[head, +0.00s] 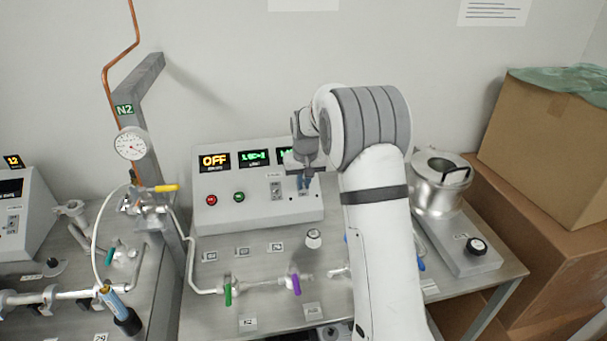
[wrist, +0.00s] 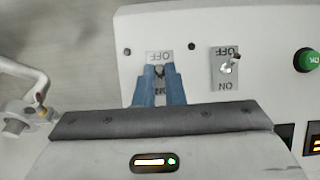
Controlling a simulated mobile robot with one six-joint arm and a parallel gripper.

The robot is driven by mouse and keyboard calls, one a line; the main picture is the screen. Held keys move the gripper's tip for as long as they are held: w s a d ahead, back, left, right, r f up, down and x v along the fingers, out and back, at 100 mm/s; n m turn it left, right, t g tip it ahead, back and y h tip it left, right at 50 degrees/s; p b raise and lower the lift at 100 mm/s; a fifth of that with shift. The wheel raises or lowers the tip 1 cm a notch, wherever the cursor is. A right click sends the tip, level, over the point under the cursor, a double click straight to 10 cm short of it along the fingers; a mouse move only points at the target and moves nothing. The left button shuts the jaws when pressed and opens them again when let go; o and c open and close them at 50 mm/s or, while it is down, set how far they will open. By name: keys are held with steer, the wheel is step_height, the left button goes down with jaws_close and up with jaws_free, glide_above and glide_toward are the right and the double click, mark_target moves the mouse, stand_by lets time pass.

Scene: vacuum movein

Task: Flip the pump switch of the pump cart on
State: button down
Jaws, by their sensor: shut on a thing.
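The pump cart's control box (head: 232,212) stands on the metal bench, its sloped front facing me. It carries two toggle switches. My gripper (head: 304,184) is at the right-hand switch; in the wrist view its blue fingers (wrist: 160,78) are shut on that switch's small lever (wrist: 160,70). The box's left display (head: 214,161) reads OFF.
Red (head: 211,199) and green (head: 239,197) buttons sit left of the switches. A gauge (head: 131,144) and copper pipe stand at left. Valves with green (head: 228,292) and purple (head: 296,284) handles lie in front. A metal pot (head: 440,190) and cardboard boxes (head: 545,120) are at right.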

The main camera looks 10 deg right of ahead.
steer(key=r+g+p, duration=0.1)
steer(key=p, duration=0.2)
steer(key=shift+w+r+g, duration=0.15)
steer(key=shift+w+g, duration=0.25)
steer(key=g+p, duration=0.1)
steer(key=p, duration=0.2)
steer(key=shift+w+g, duration=0.35)
steer(key=shift+g, duration=0.05)
steer(key=shift+w+f+g+p, duration=0.35)
steer(key=shift+w+g+p, duration=0.05)
steer(key=shift+g+p, duration=0.75)
steer(key=shift+w+g, duration=0.2)
steer(key=shift+g, duration=0.25)
steer(key=shift+w+g+p, duration=0.1)
steer(key=shift+g+p, duration=0.2)
steer(key=shift+g, duration=0.1)
steer(key=c, duration=1.5)
jaws_free()
step_height(320, 180, up, 10)
steer(key=shift+f+b, duration=0.1)
steer(key=shift+b, duration=0.55)
